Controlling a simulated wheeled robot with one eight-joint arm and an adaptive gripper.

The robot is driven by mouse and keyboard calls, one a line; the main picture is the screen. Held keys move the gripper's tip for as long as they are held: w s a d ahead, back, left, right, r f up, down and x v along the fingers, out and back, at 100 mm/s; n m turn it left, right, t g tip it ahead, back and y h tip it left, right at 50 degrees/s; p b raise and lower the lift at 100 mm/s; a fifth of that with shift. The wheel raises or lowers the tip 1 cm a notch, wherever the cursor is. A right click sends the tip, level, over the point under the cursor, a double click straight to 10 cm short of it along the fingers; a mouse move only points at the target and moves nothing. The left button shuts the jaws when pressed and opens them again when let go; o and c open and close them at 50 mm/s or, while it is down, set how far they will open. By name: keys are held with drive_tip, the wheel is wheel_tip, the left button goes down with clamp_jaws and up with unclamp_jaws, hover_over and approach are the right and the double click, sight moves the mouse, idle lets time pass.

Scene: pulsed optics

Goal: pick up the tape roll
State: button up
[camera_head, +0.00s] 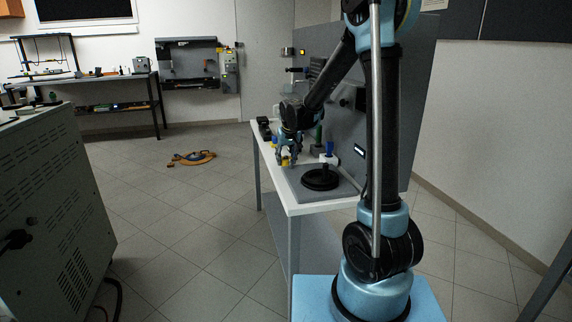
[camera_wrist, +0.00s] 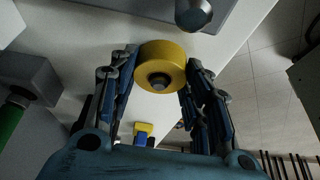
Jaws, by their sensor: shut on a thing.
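The tape roll is a yellow ring with a dark centre, seen in the wrist view (camera_wrist: 162,65) between the fingers of my gripper (camera_wrist: 160,80). The fingers press on it from both sides, at its left and right edges. In the head view my gripper (camera_head: 288,156) is low over the white table (camera_head: 302,205), near its left edge, with a bit of yellow at its fingertips. Whether the roll touches the tabletop or is held clear of it cannot be told.
A black round disc (camera_head: 320,180) on a grey plate stands nearer on the table. A blue-topped item (camera_head: 329,148) and a green item (camera_head: 318,134) stand behind it. A grey panel rises along the table's right side. In the wrist view a small yellow-and-blue item (camera_wrist: 143,129) shows below the roll.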

wheel_tip(320, 180, up, 10)
idle(0.7)
